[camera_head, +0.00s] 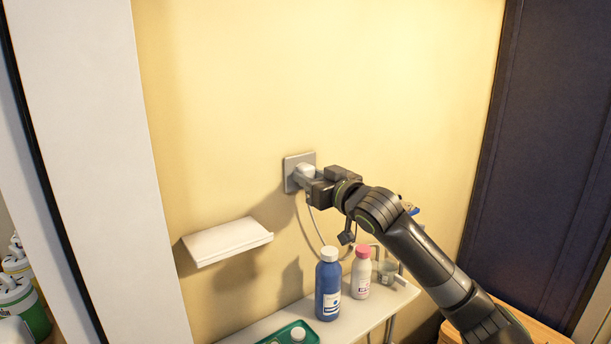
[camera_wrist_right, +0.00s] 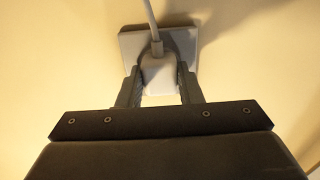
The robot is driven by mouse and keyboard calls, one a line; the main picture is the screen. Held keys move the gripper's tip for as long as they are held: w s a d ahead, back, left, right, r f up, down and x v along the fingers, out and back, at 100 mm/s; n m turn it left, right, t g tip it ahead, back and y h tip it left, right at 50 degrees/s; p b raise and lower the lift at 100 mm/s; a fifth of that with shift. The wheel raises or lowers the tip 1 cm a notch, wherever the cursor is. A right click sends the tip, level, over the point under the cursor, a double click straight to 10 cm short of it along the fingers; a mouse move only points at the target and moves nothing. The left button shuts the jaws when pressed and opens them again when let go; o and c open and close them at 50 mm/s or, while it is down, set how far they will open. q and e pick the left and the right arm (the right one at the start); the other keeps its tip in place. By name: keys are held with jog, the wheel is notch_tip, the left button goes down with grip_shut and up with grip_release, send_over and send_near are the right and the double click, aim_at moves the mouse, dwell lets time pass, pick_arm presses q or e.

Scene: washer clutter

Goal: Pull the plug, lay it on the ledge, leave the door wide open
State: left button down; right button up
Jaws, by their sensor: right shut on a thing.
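The white plug (camera_head: 305,170) sits at the grey wall socket (camera_head: 291,160) on the yellow wall. In the right wrist view the plug (camera_wrist_right: 158,74) is in front of the socket plate (camera_wrist_right: 184,42), with its cord (camera_wrist_right: 151,18) running up the picture. My right gripper (camera_head: 305,182) is shut on the plug, one finger on each side; its fingers also show in the wrist view (camera_wrist_right: 158,86). I cannot tell whether the plug is fully seated. The white ledge (camera_head: 226,241) is on the wall at the lower left, and it is empty. My left gripper is not in view. No washer door can be made out.
Below stands a white shelf (camera_head: 352,318) with a blue bottle (camera_head: 328,285), a pink-capped bottle (camera_head: 360,272) and a green tray (camera_head: 284,338). The cord (camera_head: 318,228) hangs down behind them. A dark panel (camera_head: 545,150) stands at right. The wall between socket and ledge is clear.

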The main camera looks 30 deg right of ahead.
grip_shut()
jog(key=shift+s+d, duration=0.1)
jog(key=shift+s, duration=0.8)
jog(key=shift+s+d+p, duration=0.15)
jog(key=shift+s+p, duration=0.5)
jog(key=shift+s, duration=1.5)
jog(key=shift+w, duration=0.1)
